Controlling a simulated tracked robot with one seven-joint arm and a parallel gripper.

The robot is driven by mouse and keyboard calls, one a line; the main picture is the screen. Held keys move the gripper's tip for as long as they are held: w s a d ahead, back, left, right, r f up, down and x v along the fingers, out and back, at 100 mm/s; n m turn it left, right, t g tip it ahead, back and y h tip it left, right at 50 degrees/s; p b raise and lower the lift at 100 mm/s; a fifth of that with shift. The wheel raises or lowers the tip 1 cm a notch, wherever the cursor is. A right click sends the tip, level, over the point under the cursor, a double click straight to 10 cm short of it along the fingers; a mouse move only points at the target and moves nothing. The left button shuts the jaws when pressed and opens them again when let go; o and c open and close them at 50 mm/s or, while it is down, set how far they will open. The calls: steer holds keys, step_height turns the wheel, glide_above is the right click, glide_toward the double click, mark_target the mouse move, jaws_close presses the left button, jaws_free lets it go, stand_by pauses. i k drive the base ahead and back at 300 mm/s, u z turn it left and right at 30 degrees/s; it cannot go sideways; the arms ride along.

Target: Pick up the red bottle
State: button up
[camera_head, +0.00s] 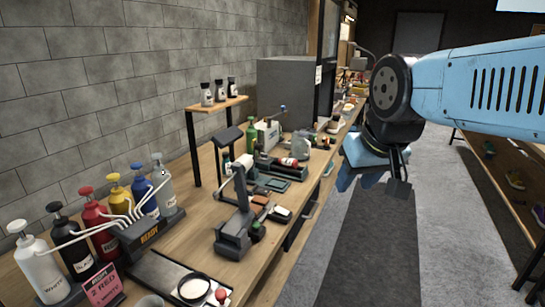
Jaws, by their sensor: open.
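The red pump bottle (97,223) stands upright in a row of pump bottles at the left end of the workbench, between a black bottle (72,247) and a yellow bottle (118,203). My gripper (373,182) hangs at the right, beyond the bench's front edge and over the grey floor. It is open, with nothing visible between its jaws, and well apart from the red bottle.
White (42,270), blue (142,191) and grey (164,185) bottles share the row. A pink card (103,288) stands before it. A dark clamp-like stand (236,225) rises mid-bench. A small raised shelf (216,104) holds jars. The aisle floor (400,260) is clear.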

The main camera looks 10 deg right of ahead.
mark_target(292, 162)
steer(key=z, duration=0.05)
steer(key=i, duration=1.05)
